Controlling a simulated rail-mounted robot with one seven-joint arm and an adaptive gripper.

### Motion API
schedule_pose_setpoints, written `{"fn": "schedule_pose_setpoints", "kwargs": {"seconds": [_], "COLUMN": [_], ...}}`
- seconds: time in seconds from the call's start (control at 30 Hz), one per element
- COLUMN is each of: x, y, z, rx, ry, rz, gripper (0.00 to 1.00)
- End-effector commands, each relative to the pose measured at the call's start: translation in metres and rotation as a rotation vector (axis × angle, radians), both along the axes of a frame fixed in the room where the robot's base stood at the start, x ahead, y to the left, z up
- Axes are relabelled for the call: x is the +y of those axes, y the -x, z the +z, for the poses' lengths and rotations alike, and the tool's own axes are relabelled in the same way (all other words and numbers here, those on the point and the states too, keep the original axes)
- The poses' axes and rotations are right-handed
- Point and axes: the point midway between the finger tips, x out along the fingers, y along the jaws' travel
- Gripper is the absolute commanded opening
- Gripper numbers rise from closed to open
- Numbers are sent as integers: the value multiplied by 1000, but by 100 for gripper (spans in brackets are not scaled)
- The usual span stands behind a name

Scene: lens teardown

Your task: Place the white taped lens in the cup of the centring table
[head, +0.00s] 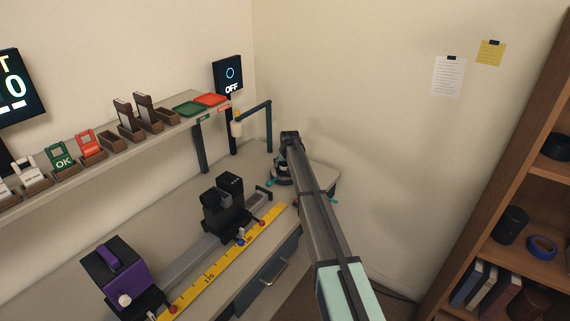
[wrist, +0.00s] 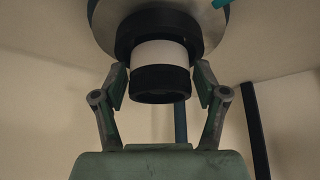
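The white taped lens (wrist: 160,55) has a broad white band and a black end (wrist: 160,83) facing my gripper. Its far end meets the black ring of the cup (wrist: 125,40) on the round metal top of the centring table (wrist: 104,22), and it looks seated there and straight. My gripper (wrist: 160,82) has one finger on each side of the lens, with a narrow gap showing at both sides, so it looks open. In the head view my gripper (head: 290,138) is over the centring table (head: 283,180), and my arm hides the lens.
A blue post with an arm (head: 268,125) stands close behind the centring table. A display reading OFF (head: 229,76) stands to the left. A black device (head: 226,205) on a rail and a yellow ruler (head: 210,270) lie nearer. A shelf (head: 175,120) with trays runs along the wall.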

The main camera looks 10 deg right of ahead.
Motion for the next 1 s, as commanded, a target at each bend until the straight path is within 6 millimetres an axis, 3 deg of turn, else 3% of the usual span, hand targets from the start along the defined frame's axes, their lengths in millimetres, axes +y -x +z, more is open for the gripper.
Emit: {"fn": "schedule_pose_setpoints", "kwargs": {"seconds": [0.47,1.0], "x": [0,-2], "y": [4,51], "z": [8,90], "rx": [-1,-2], "ry": [0,0], "rz": [0,0], "gripper": [79,79]}}
